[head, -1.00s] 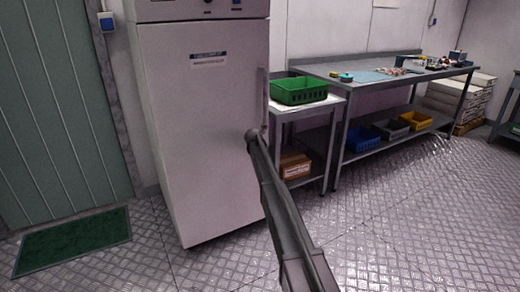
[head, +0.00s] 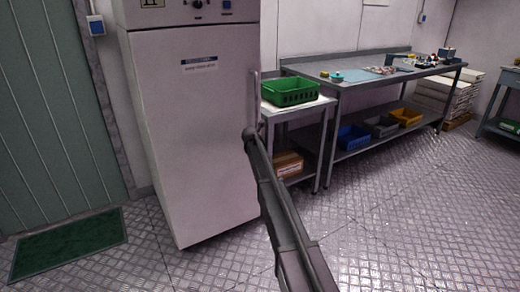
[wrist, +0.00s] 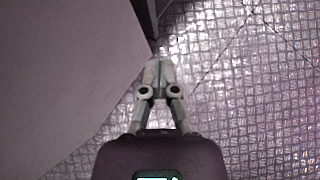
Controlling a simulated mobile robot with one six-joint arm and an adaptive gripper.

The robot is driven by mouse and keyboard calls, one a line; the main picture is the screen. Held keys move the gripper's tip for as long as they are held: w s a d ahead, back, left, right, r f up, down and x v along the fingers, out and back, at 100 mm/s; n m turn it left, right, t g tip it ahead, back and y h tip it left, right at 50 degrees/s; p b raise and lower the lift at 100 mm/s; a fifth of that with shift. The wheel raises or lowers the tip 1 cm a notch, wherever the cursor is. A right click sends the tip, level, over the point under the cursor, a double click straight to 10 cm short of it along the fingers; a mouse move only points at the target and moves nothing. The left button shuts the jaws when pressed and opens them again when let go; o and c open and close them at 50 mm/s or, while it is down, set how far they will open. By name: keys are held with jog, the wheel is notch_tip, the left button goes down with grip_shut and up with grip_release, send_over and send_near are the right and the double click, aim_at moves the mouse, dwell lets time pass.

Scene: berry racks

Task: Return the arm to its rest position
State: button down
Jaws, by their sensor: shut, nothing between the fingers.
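My arm (head: 277,205) reaches from the bottom of the head view up toward the front of the white cabinet (head: 192,130), near its right edge and handle. My gripper shows in the wrist view (wrist: 158,66) with its fingers together and nothing between them. It points down over the patterned metal floor, with a pale surface filling the left side of that view. In the head view the gripper itself cannot be made out at the arm's far end.
A small side table (head: 308,106) with a green basket (head: 290,92) stands right of the cabinet. A long workbench (head: 395,72) with bins on its lower shelf (head: 375,138) runs behind it. A green mat (head: 68,242) lies at left. The floor (head: 400,220) at right is clear.

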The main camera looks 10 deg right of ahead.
jog(key=shift+s, duration=0.1)
jog(key=s+a+f+m+g+y, duration=0.25)
jog(key=s+m, duration=0.75)
jog(key=s, duration=0.9)
jog(key=s+a+f+m+g+y, duration=0.1)
jog(key=s+a+m+g, duration=0.15)
jog(key=s+m, duration=1.2)
jog(key=s+a+f+m+g+y, duration=0.1)
jog(key=s+f+m+g, duration=0.3)
jog(key=s, duration=2)
notch_tip(320, 180, up, 27)
jog(key=m+t+p, duration=0.1)
jog(key=p, duration=2.4)
jog(key=shift+w+r, duration=0.15)
jog(key=shift+w, duration=0.05)
jog(key=shift+a, duration=0.1)
